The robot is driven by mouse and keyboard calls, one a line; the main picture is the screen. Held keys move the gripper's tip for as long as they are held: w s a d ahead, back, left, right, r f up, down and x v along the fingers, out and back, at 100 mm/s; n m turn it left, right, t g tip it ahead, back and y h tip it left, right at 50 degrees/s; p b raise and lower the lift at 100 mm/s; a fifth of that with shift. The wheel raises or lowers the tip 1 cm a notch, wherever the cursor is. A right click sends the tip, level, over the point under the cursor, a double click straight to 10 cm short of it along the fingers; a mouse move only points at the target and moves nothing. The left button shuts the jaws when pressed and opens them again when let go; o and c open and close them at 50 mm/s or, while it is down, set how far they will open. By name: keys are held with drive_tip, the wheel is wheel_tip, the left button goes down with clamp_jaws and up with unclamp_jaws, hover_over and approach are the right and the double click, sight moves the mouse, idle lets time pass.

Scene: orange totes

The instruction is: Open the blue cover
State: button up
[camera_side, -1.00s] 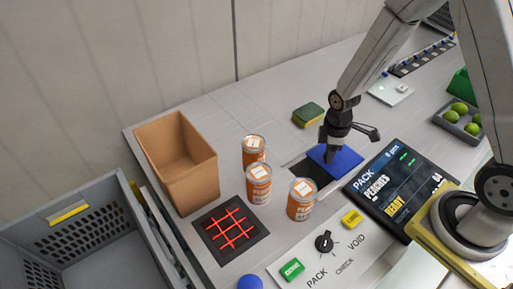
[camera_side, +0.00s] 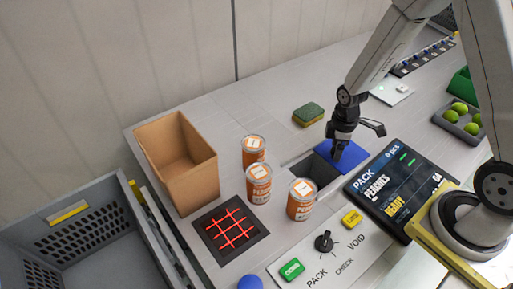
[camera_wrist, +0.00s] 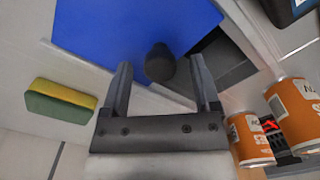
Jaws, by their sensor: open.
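The blue cover (camera_side: 350,153) is a flat panel lying in the white worktop, to the right of a dark rectangular opening (camera_side: 314,170). In the wrist view the blue cover (camera_wrist: 130,30) fills the upper left, with a dark knob (camera_wrist: 160,63) near its edge. My gripper (camera_side: 338,152) is down at the cover. In the wrist view the fingers of my gripper (camera_wrist: 160,85) are spread apart on either side of the knob, with visible gaps. The dark opening also shows in the wrist view (camera_wrist: 222,55), right of the cover.
Several orange cans (camera_side: 258,184) stand left of the opening. A green and yellow sponge (camera_side: 308,114) lies behind it. A display (camera_side: 400,190) is at the right, a control panel with a knob (camera_side: 324,241) in front, and a cardboard box (camera_side: 190,185) at the left.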

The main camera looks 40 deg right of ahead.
drive_tip(key=shift+r, duration=0.1)
drive_tip(key=shift+r, duration=3.8)
drive_tip(key=s+a+r+m+t, duration=0.2)
drive_tip(key=s+a+r+m, duration=0.2)
drive_tip(key=m, duration=0.5)
drive_tip(key=shift+s+a+r+t, duration=0.25)
drive_tip(key=shift+s+a+t, duration=0.05)
drive_tip(key=shift+s+a, duration=0.6)
